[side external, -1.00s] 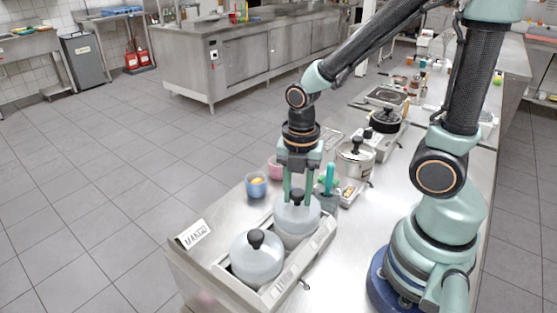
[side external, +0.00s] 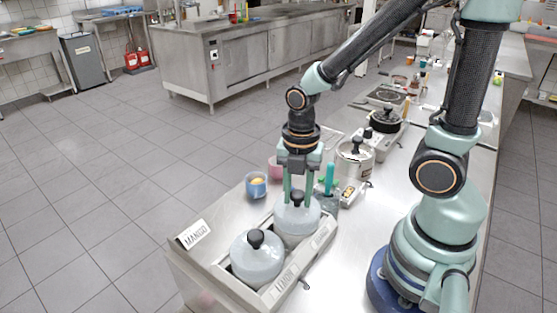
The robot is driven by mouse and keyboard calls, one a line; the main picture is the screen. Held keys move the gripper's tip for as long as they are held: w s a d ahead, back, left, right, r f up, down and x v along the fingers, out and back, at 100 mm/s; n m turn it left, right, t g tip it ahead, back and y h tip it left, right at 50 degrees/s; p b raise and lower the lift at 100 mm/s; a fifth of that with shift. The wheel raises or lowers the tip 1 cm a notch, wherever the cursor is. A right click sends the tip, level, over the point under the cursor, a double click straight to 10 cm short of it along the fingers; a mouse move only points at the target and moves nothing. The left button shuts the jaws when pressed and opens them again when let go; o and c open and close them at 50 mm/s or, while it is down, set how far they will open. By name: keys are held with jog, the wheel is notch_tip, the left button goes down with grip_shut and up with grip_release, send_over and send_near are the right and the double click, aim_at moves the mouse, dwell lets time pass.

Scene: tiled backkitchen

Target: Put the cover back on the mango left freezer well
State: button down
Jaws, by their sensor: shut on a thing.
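The freezer unit (side external: 222,272) is a long metal box with two wells at the front of the counter. A MANGO sign (side external: 194,235) stands at its left corner, and a LEMON label (side external: 287,280) is on its right side wall. A pale domed cover (side external: 256,262) with a black knob sits on the near well. A second domed cover (side external: 297,222) is at the far well. My gripper (side external: 298,194) is shut on the black knob of this far cover, fingers pointing down. Whether that cover rests fully on the rim cannot be told.
A blue cup (side external: 256,186) with yellow contents and a pink cup (side external: 275,168) stand behind the unit. A clear container (side external: 328,199) with a teal-handled tool is right of the far cover. A lidded steel pot (side external: 354,160) and a dark pot (side external: 386,121) stand farther back.

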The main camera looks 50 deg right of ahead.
jog(key=shift+c, duration=2.2)
grip_release()
jog(key=shift+o, duration=0.4)
jog(key=o, duration=0.4)
jog(key=shift+c, duration=0.2)
jog(key=shift+r, duration=3.5)
